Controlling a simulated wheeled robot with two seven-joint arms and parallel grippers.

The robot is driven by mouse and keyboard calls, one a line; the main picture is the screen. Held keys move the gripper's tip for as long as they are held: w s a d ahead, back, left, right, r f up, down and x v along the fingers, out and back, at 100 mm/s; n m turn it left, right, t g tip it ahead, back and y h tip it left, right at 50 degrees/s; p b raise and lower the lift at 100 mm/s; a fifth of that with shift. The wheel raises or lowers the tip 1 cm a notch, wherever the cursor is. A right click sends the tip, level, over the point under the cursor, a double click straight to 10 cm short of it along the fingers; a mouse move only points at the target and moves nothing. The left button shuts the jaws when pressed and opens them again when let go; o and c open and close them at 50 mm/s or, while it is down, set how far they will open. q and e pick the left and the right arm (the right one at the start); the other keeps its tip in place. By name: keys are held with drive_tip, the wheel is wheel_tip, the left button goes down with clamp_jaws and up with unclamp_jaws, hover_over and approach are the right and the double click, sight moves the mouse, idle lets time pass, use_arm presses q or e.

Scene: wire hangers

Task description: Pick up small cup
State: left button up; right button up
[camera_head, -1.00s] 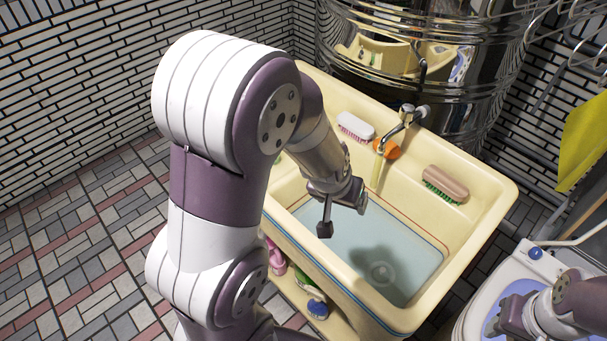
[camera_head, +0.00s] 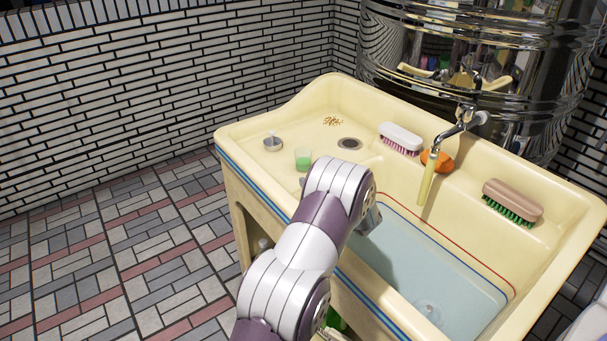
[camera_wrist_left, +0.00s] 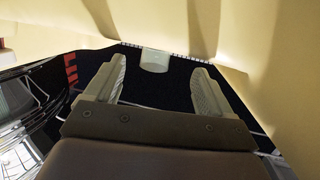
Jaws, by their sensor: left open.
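A small clear cup (camera_head: 303,160) with green contents stands upright on the sink's left ledge. A small round metal cup or dish (camera_head: 272,142) sits to its left; I cannot tell exactly what it is. My left arm reaches up to the sink just right of and below the green cup, and hides most of its gripper in the head view. In the left wrist view my left gripper (camera_wrist_left: 158,76) is open, its two fingers apart. A pale rounded object (camera_wrist_left: 155,60) shows beyond them; I cannot tell what it is. My right gripper is out of view.
The cream sink (camera_head: 240,133) has a pale blue basin (camera_head: 450,284). A white brush (camera_head: 400,137), an orange item (camera_head: 436,161), a tap (camera_head: 462,122) and a brown brush (camera_head: 513,199) line its back. A large metal tank (camera_head: 440,50) stands behind. Tiled floor at left is clear.

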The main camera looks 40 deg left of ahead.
sight(305, 164)
use_arm(q)
drive_tip(key=x, duration=0.3)
drive_tip(key=b+x, duration=0.1)
drive_tip(key=x, duration=0.6)
drive_tip(key=shift+w+a+r, duration=0.1)
drive_tip(key=shift+w+r, duration=0.05)
drive_tip(key=shift+r, duration=0.4)
drive_tip(key=shift+c, duration=0.9)
drive_tip(key=c, duration=0.9)
